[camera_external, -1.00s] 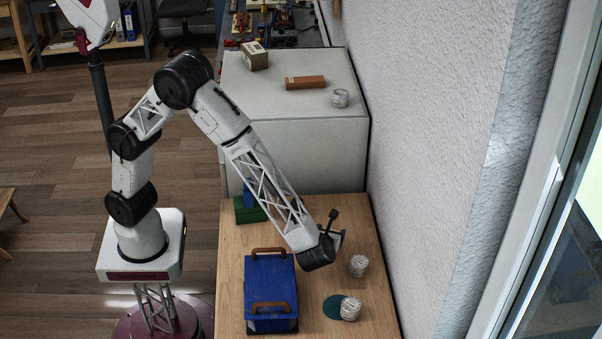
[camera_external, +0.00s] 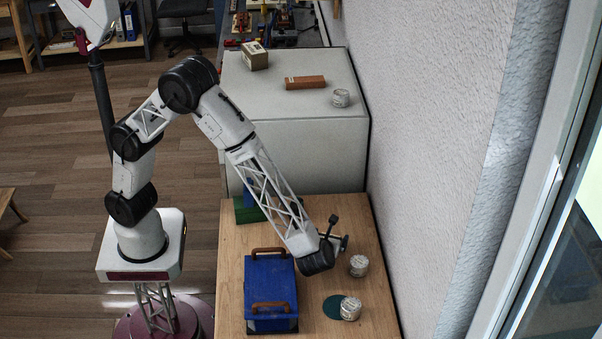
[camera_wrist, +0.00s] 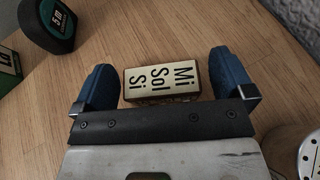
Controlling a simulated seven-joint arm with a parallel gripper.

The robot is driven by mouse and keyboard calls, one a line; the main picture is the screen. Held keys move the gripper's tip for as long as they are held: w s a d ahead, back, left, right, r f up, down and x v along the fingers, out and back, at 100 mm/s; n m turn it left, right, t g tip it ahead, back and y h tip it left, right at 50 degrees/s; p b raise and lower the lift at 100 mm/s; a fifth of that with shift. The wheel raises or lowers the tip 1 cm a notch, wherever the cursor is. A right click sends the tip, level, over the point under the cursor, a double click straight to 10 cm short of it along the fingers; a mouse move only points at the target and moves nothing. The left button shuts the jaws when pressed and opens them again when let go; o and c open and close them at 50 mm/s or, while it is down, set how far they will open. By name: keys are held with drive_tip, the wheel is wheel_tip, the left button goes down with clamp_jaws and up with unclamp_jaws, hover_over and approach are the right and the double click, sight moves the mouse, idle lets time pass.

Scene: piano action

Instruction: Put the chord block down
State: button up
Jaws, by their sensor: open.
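The chord block (camera_wrist: 162,82), with a cream face printed "Mi Sol Si" and dark sides, lies on the wooden table between my two blue fingers in the wrist view. My gripper (camera_wrist: 160,84) is open, with a gap between the block and each finger. In the external view my gripper (camera_external: 338,243) is low over the table, left of a pale jar (camera_external: 358,265). The block is hidden or too small to make out there.
A blue toolbox (camera_external: 270,280) stands left of my gripper. A second jar (camera_external: 350,308) stands at a teal disc (camera_external: 331,307) in front. A tape measure (camera_wrist: 48,24) lies beyond the block. A wall (camera_external: 440,150) bounds the right side.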

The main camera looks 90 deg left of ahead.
drive_tip(key=shift+r, duration=0.15)
drive_tip(key=shift+d+r, duration=0.1)
drive_tip(key=shift+d, duration=0.05)
drive_tip(key=v, duration=1.1)
drive_tip(key=shift+s+d+r, duration=0.1)
drive_tip(key=shift+d+r, duration=0.15)
drive_tip(key=shift+d, duration=0.05)
drive_tip(key=s+a+r+n+g+h, duration=0.1)
drive_tip(key=s+a+r+n+h, duration=0.2)
drive_tip(key=s+a+r+n, duration=0.2)
drive_tip(key=s+a+r+n+g+h, duration=0.2)
drive_tip(key=s+a+r+n, duration=0.3)
drive_tip(key=s+a, duration=0.5)
drive_tip(key=s+a+r+n+g+h, duration=0.2)
drive_tip(key=s+a+r+n, duration=0.3)
drive_tip(key=a, duration=0.8)
drive_tip(key=shift+s+a+r+h, duration=0.15)
drive_tip(key=shift+s+h, duration=0.25)
drive_tip(key=shift+s, duration=0.3)
drive_tip(key=shift+s+a+r+h, duration=0.1)
drive_tip(key=shift+s+r+h, duration=0.1)
drive_tip(key=shift+s+h, duration=0.35)
drive_tip(key=s+a+n+t+h, duration=0.1)
drive_tip(key=s+a+n+h, duration=0.1)
drive_tip(key=s, duration=0.5)
drive_tip(key=s+a+r+n+t+h, duration=0.1)
drive_tip(key=s+a+n+h, duration=0.1)
drive_tip(key=s+n, duration=0.3)
drive_tip(key=shift+s, duration=0.9)
